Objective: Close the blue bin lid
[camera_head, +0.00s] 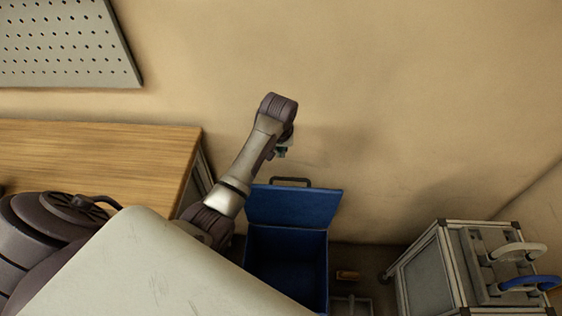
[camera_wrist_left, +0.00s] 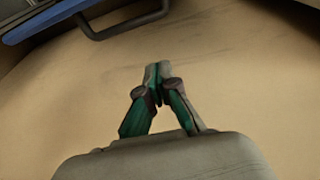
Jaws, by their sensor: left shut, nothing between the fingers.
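The blue bin (camera_head: 287,262) stands on the floor by the wall, its top open. Its blue lid (camera_head: 293,206) is raised and leans back toward the wall, with a dark handle (camera_head: 290,181) on its upper edge. My left gripper (camera_head: 280,153) is above the lid, near the wall, apart from the handle. In the left wrist view my left gripper (camera_wrist_left: 158,70) has its fingertips together and empty. The lid's edge (camera_wrist_left: 35,20) and handle (camera_wrist_left: 125,22) show at the upper left there. My right gripper is not in view.
A wooden table (camera_head: 100,160) stands left of the bin. A pegboard (camera_head: 65,45) hangs at the upper left.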

